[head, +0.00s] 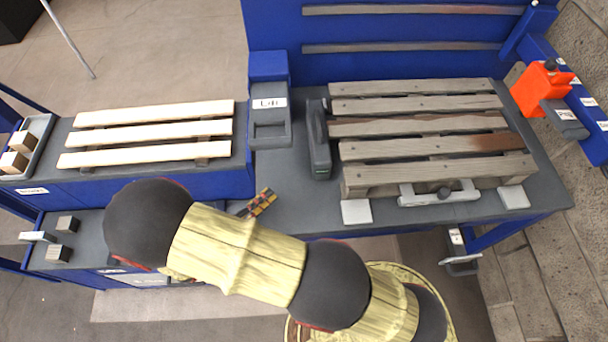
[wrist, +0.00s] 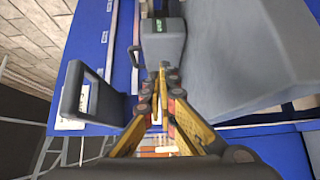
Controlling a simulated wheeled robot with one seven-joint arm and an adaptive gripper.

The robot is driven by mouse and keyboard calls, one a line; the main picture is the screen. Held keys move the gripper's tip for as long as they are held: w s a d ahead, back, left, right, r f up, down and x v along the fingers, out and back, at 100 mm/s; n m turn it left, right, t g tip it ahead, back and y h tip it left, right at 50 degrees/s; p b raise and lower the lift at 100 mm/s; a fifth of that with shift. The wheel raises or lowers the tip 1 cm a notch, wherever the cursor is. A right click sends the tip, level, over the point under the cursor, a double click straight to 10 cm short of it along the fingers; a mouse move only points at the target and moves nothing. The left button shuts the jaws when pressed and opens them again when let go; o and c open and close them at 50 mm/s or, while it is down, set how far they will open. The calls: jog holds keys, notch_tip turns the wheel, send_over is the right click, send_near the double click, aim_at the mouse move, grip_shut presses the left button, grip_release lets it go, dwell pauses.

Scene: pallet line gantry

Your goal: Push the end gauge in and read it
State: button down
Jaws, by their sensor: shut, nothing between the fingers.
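A dark grey block with a raised handle, apparently the end gauge (head: 318,145), stands on the bench at the left end of the weathered pallet (head: 420,105). Only a narrow strip separates them. No reading can be made out on it in the head view. My gripper (head: 262,201) is near the bench's front edge, below and left of this block and apart from it. In the wrist view my gripper (wrist: 160,80) has its yellow fingers together and empty. Beyond the fingertips is a grey box with a small green display (wrist: 162,38), its text too small to read.
A grey labelled box (head: 270,125) stands left of the gauge. A white bracket with a dark knob (head: 438,194) lies along the pallet's front. Pale slats (head: 150,133) lie on the left bench. An orange tool (head: 541,90) hangs at right. A grey loop (wrist: 85,95) shows in the wrist view.

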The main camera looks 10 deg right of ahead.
aim_at(315, 173)
jog(key=shift+s+a+f+t, duration=0.1)
jog(key=shift+a+f+t, duration=0.3)
jog(key=shift+f, duration=0.1)
jog(key=b+x, duration=0.2)
jog(key=x, duration=0.7)
jog(key=shift+w+d+f, duration=0.15)
jog(key=shift+w+d, duration=0.05)
jog(key=shift+d, duration=0.05)
jog(key=d, duration=0.3)
jog(key=shift+b, duration=0.4)
jog(key=shift+d, duration=0.55)
jog(key=shift+d, duration=1.85)
